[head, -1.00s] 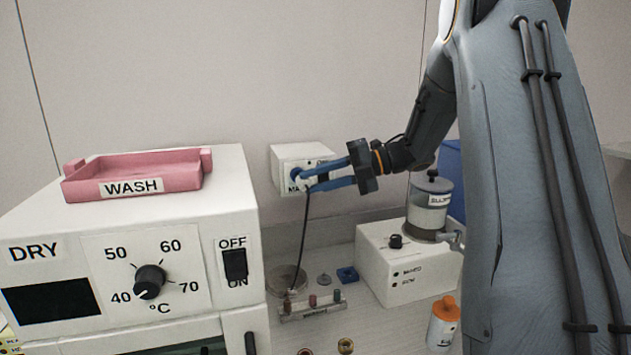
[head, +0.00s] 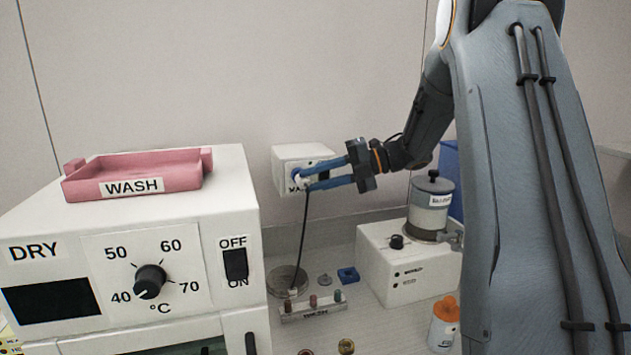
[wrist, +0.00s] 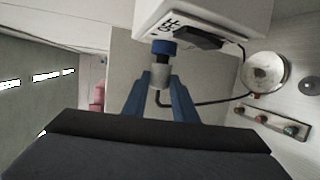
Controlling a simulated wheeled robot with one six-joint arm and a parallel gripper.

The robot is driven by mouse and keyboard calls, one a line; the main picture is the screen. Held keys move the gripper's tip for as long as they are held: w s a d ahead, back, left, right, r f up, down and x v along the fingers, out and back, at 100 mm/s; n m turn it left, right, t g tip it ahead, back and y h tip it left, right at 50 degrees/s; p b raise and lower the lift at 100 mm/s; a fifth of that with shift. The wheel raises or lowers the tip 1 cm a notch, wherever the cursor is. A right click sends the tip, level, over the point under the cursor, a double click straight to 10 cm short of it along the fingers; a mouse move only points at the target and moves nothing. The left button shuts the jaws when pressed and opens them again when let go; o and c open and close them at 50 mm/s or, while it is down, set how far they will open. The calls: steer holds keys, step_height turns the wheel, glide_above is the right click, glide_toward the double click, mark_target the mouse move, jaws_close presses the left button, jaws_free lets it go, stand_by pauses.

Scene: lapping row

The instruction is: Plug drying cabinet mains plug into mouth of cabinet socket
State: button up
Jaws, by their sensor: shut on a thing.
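The cabinet socket is a white box (head: 298,152) on the wall behind the bench. In the wrist view the box (wrist: 215,18) fills the top, with a blue round mouth (wrist: 163,47) on its face. My gripper (head: 303,180) is at the box's front, its blue fingers shut on the pale mains plug (wrist: 159,76). The plug points at the blue mouth and is roughly in line with it. Its tip meets the mouth's edge in the picture; I cannot tell whether it is inside. A dark cable (head: 305,225) hangs from the plug.
The white drying cabinet (head: 235,185) stands at left, with a pink WASH tray (head: 135,174) on top. A white machine (head: 405,262) with a canister (head: 431,205) stands at right. A small rack (head: 312,308) and a round dish (head: 287,280) lie below the socket.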

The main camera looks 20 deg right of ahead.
steer(key=shift+w, duration=0.7)
steer(key=o, duration=1.1)
steer(key=shift+d, duration=0.1)
steer(key=b+v, duration=0.2)
steer(key=v, duration=0.5)
steer(key=shift+s+d+r+b, duration=0.1)
steer(key=shift+d+b, duration=0.2)
